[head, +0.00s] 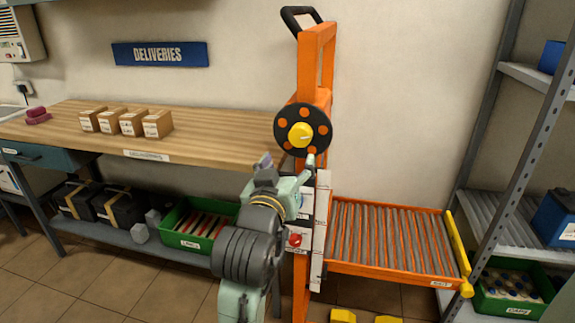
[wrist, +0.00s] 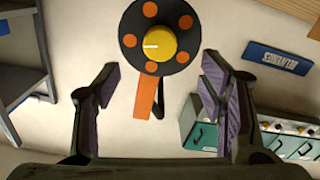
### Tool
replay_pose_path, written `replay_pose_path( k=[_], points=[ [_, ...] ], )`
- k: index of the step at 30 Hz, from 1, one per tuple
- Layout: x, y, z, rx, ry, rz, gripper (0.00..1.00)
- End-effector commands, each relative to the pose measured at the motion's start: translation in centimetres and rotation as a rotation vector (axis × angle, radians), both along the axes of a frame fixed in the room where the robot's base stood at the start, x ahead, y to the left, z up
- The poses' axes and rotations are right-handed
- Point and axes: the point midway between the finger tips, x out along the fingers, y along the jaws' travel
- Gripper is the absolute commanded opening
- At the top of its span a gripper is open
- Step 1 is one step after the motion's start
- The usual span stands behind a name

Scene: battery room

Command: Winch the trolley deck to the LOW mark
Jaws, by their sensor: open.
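The orange trolley (head: 312,75) stands upright against the wall. Its winch wheel (head: 318,128) is a black disc with orange spots and a yellow knob (head: 301,134) at its centre; the wheel also shows in the wrist view (wrist: 130,20), with its yellow knob (wrist: 160,43). The roller deck (head: 395,240) sits low on the right of the mast, below bench height. A white strip (head: 320,225) runs down the mast; its marks are too small to read. My gripper (head: 288,165) is open and empty, just below the wheel; in the wrist view the knob is ahead, between the fingers.
A wooden bench (head: 210,120) with several small boxes (head: 131,122) is at left. Batteries (head: 118,205) and a green crate (head: 190,242) sit on its lower shelf. A red knob (head: 295,239) is on the mast. A grey shelf rack (head: 490,120) stands right of the deck.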

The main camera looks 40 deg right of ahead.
Motion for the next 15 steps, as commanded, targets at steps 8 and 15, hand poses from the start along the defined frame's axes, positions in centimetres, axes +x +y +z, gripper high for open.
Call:
replay_pose_path(
  k=[8,15],
  points=[
    [0.3,-0.3,-0.6,0.002,-0.008,0.002,0.64],
    [1.2,-1.4,-0.8,0.003,-0.012,0.001,0.64]
  ],
)
